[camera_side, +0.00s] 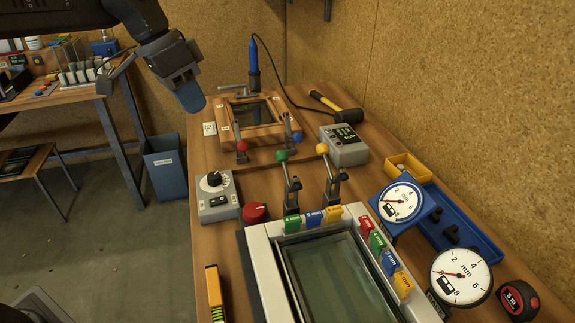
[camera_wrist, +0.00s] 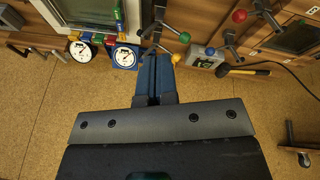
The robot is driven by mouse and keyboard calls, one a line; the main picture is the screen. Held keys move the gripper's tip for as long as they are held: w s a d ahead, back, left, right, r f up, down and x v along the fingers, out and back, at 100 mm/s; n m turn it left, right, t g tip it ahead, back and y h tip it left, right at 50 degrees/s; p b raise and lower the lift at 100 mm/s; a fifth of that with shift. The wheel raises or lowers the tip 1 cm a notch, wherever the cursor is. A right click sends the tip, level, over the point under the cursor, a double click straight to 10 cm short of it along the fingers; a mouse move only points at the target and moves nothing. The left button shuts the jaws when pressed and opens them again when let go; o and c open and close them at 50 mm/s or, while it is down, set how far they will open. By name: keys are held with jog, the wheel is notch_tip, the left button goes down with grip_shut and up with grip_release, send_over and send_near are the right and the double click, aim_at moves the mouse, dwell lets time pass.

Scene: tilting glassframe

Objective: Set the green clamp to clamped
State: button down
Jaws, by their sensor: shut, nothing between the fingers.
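The green clamp (camera_side: 290,186) stands at the back edge of the grey glass frame (camera_side: 262,242) in the side view. Its green ball (camera_side: 282,155) is at the top of a raised, slightly tilted lever. My gripper (camera_side: 191,98) has blue fingers, is shut and empty, and hangs high at the upper left, well apart from the clamp. In the wrist view my gripper's fingers (camera_wrist: 153,72) are together and point towards the clamps.
A yellow-ball clamp (camera_side: 334,185) stands close to the green one. Red-ball (camera_side: 242,146) and blue-ball (camera_side: 297,137) clamps sit by the wooden frame (camera_side: 228,130) behind. A dial box (camera_side: 217,205), a red knob (camera_side: 255,212) and a grey box (camera_side: 350,152) stand nearby.

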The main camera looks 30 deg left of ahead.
jog(key=w+d+f+m+g+h, duration=0.1)
jog(key=w+d+f+m, duration=0.1)
jog(key=w, duration=0.4)
jog(key=w+d+f+m+g+h, duration=0.1)
jog(key=w+d+f+m, duration=0.1)
jog(key=w, duration=0.4)
jog(key=shift+w+d+f, duration=0.15)
jog(key=shift+d+f, duration=0.35)
jog(key=shift+d, duration=0.25)
jog(key=x, duration=0.4)
jog(key=s+x, duration=0.1)
jog(key=x, duration=0.2)
jog(key=s+d+x, duration=0.1)
jog(key=x, duration=0.3)
jog(key=shift+d+f, duration=0.1)
jog(key=shift+s+d+f, duration=0.4)
jog(key=shift+s+d, duration=0.05)
